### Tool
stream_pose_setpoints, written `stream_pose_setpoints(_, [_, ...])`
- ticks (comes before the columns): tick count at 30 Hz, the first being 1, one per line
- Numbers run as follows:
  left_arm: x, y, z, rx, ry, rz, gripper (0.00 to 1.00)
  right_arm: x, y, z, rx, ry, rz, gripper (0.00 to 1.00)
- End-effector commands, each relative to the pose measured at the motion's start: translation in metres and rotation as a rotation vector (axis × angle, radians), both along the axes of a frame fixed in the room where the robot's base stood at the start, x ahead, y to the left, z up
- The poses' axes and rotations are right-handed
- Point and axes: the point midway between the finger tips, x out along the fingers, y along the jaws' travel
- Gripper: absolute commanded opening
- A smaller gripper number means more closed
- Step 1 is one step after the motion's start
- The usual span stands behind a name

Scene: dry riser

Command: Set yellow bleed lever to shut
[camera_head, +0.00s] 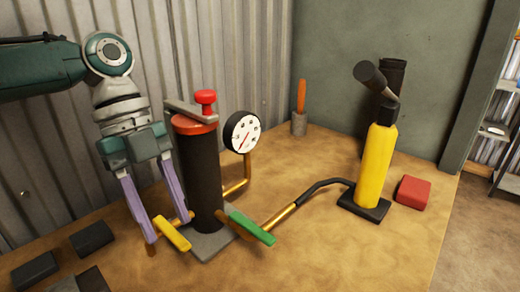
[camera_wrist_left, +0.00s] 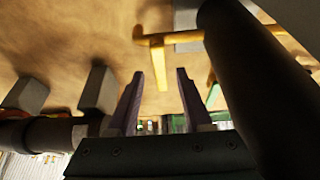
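The yellow bleed lever (camera_head: 172,233) sits on a brass pipe stub at the left foot of the dark cylinder (camera_head: 201,180), angled toward the front right. My left gripper (camera_head: 168,226) points down over it, open, with one purple finger on each side of the lever in the head view. In the left wrist view the yellow lever (camera_wrist_left: 159,64) shows just beyond and between the open fingertips (camera_wrist_left: 160,75). I cannot tell whether a finger touches it. No right gripper shows.
A green lever (camera_head: 252,229) is on the cylinder's right side. A gauge (camera_head: 242,132), a red knob (camera_head: 205,98) and a yellow pump bottle (camera_head: 375,165) stand nearby. Dark blocks (camera_head: 92,238) lie at the left. A red block (camera_head: 413,192) lies at the right.

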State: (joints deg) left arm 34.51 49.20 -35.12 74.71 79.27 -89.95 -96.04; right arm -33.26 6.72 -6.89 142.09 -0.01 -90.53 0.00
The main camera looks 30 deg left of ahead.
Motion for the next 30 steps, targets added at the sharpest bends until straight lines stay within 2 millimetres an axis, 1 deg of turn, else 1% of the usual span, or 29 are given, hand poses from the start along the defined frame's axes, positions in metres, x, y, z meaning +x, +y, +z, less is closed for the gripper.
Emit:
stream_pose_setpoints(5, [0.000,0.000,0.000,0.001,0.000,0.001,0.50,0.000,0.000,0.000,0.000,0.000,0.000,0.00])
stream_pose_setpoints(8, [0.001,0.002,0.003,0.001,-0.002,0.002,0.50,0.000,0.000,0.000,-0.001,0.000,0.001,0.00])
stream_pose_setpoints(11, [0.003,0.006,0.014,0.001,-0.004,0.002,0.50,0.000,-0.001,-0.001,-0.003,0.001,0.001,0.00])
stream_pose_setpoints(18, [0.008,0.024,0.059,0.001,-0.005,0.003,0.50,0.000,-0.001,-0.004,-0.005,0.000,0.004,0.00])
stream_pose_setpoints(21, [0.009,0.031,0.075,0.001,-0.004,0.004,0.50,0.000,-0.001,-0.004,-0.005,0.000,0.004,0.00])
stream_pose_setpoints(25, [0.010,0.035,0.088,0.001,-0.002,0.002,0.50,0.000,-0.001,-0.005,-0.005,0.000,0.004,0.00])
stream_pose_setpoints(30, [0.010,0.037,0.092,0.000,0.000,0.001,0.50,0.000,-0.001,-0.005,-0.005,0.000,0.004,0.00])
